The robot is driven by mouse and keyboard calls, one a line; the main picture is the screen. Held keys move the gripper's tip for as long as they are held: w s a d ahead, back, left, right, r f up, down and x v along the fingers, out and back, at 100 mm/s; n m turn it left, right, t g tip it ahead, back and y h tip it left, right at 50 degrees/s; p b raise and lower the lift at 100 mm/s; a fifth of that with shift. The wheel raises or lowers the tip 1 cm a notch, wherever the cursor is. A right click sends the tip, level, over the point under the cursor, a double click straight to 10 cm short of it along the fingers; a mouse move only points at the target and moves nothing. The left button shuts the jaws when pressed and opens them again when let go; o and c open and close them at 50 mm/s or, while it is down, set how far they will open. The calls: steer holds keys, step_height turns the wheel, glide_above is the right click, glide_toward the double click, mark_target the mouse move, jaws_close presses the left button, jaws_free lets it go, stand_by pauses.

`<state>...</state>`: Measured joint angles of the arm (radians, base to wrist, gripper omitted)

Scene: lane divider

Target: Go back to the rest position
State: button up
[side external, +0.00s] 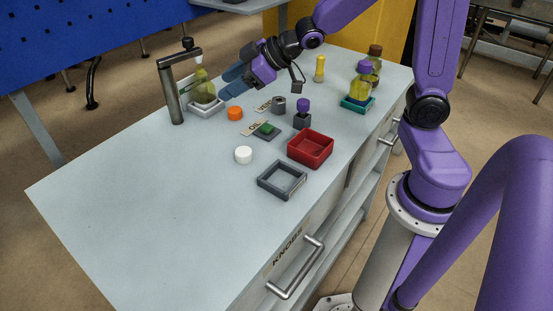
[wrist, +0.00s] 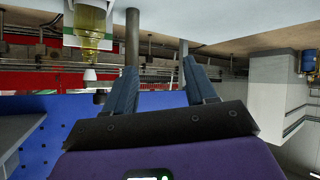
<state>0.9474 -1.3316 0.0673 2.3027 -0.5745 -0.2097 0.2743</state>
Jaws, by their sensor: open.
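My gripper (side external: 230,83) is above the far part of the table, its fingers pointing left in the side view. It is open, and nothing shows between the fingers in the wrist view (wrist: 161,82). A bottle of yellow-green liquid (side external: 203,91) stands in a white tray (side external: 208,110), a little left of the fingertips and apart from them. What looks like the same bottle shows at the upper left of the wrist view (wrist: 88,28), outside the fingers.
A metal post with an arm (side external: 170,92) stands beside that bottle. An orange cap (side external: 235,113), a white cap (side external: 243,155), a red box (side external: 311,148) and a grey frame (side external: 282,180) lie nearer. More bottles (side external: 361,80) stand at right. The table's left part is clear.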

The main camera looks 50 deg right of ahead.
steer(key=s+f+n+g+h, duration=0.1)
steer(key=s+g, duration=0.2)
steer(key=s, duration=0.6)
steer(key=s+d+f+n+g+h, duration=0.1)
steer(key=s+f+g+h, duration=0.1)
steer(key=s, duration=0.8)
steer(key=s+f+n+g+h, duration=0.1)
steer(key=s+g, duration=0.3)
steer(key=s, duration=0.6)
steer(key=shift+d+f+n+h, duration=0.15)
steer(key=shift+f+n+h, duration=0.25)
steer(key=shift+n+h, duration=0.15)
steer(key=shift+w, duration=0.1)
